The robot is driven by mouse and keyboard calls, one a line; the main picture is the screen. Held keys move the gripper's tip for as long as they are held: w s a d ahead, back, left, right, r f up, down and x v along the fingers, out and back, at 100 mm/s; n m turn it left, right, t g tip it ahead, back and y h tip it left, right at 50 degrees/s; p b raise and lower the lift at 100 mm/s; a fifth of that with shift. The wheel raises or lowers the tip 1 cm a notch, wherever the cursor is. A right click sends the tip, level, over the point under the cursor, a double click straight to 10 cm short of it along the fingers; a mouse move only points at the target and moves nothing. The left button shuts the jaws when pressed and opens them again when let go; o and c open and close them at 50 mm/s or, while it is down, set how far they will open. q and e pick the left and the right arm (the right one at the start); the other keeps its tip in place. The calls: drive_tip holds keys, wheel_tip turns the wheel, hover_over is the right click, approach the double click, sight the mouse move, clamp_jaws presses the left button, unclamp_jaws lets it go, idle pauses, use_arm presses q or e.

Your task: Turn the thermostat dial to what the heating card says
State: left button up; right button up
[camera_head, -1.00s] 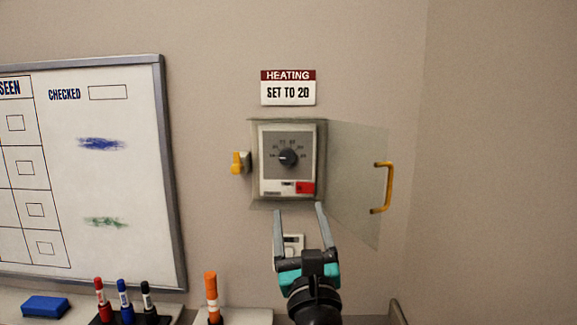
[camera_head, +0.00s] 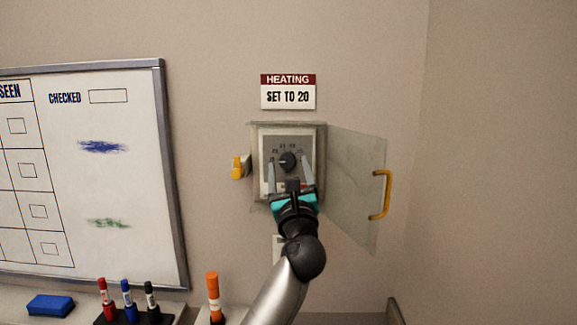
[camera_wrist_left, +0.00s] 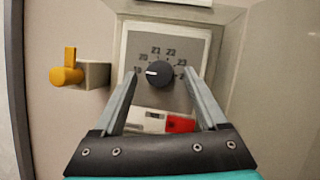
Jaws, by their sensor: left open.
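The heating card (camera_head: 288,92) on the wall reads "SET TO 20". Below it is the thermostat (camera_head: 263,150), a box with a grey face and numbers around a dark round dial (camera_head: 288,161). In the left wrist view the dial (camera_wrist_left: 160,74) has a white mark pointing left, just below the number 20. My left gripper (camera_head: 289,170) is open in front of the thermostat, one finger on each side of the dial; it also shows in the left wrist view (camera_wrist_left: 160,84). I cannot tell whether the fingers touch the dial. My right gripper is out of view.
The clear cover (camera_head: 352,185) with a yellow handle (camera_head: 380,195) stands open to the right. A yellow knob (camera_head: 238,167) sticks out left of the box. A whiteboard (camera_head: 105,185), markers (camera_head: 127,300), an orange marker (camera_head: 213,295) and a blue eraser (camera_head: 50,305) are lower left.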

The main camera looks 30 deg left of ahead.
use_arm(q)
drive_tip(key=shift+w+a+r, duration=0.1)
drive_tip(key=shift+w+a, duration=0.1)
drive_tip(key=shift+c, duration=0.2)
clamp_jaws()
idle(0.4)
